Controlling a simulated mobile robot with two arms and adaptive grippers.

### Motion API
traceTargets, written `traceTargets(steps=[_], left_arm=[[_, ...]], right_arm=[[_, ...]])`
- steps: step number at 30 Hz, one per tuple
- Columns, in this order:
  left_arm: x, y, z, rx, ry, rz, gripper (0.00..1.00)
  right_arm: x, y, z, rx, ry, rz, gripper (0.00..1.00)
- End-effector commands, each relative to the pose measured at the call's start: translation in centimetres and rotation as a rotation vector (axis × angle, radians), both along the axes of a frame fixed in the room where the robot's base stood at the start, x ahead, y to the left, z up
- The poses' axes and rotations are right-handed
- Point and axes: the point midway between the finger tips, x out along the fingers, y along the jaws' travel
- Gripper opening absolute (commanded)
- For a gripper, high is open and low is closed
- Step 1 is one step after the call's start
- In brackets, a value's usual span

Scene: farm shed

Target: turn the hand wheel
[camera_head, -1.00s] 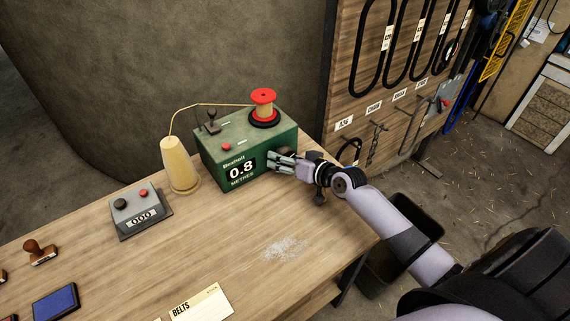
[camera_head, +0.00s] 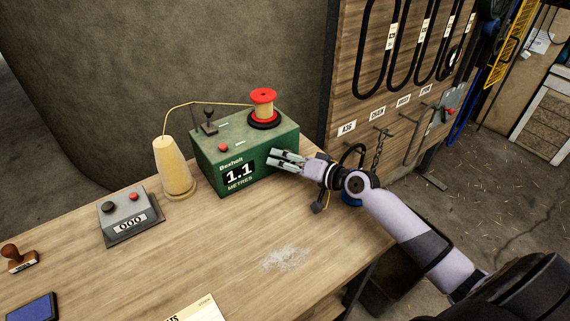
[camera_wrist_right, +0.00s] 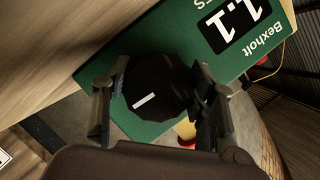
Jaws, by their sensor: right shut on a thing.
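The green winding machine (camera_head: 212,167) stands on the bench and its display (camera_head: 239,174) reads 1.1 metres. The hand wheel (camera_wrist_right: 160,100) is a black, many-sided disc with a white mark on the machine's side, seen in the right wrist view. It is hidden in the head view. My right gripper (camera_head: 278,160) is at the machine's right end; in the wrist view the gripper (camera_wrist_right: 160,84) has one finger on each side of the wheel and is shut on it. My left gripper is not in view.
A red-flanged spool (camera_head: 264,106) sits on top of the machine, joined by yellow cord to a cord cone (camera_head: 173,168). A grey counter box (camera_head: 130,217) reads 000. The wooden bench (camera_head: 215,250) is mostly clear in front. A tool board stands behind right.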

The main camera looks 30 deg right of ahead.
Motion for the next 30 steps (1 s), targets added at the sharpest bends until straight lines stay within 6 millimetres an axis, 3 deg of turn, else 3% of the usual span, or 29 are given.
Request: traceTargets(steps=[7, 8, 16, 26, 30], left_arm=[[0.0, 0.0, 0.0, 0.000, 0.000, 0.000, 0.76], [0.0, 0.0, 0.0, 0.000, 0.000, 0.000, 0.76], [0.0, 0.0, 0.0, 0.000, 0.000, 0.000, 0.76], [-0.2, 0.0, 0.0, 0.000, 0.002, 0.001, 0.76], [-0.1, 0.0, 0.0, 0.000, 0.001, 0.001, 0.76]], right_arm=[[0.0, -0.1, 0.1, -0.001, -0.002, -0.001, 0.25], [0.0, -0.1, 0.1, -0.001, -0.002, -0.001, 0.54], [0.0, 0.0, 0.1, -0.002, -0.001, 0.000, 0.72], [-0.1, -0.1, 0.0, -0.002, -0.001, -0.001, 0.73], [-1.2, -0.7, 0.2, -0.003, 0.001, -0.001, 0.73]])
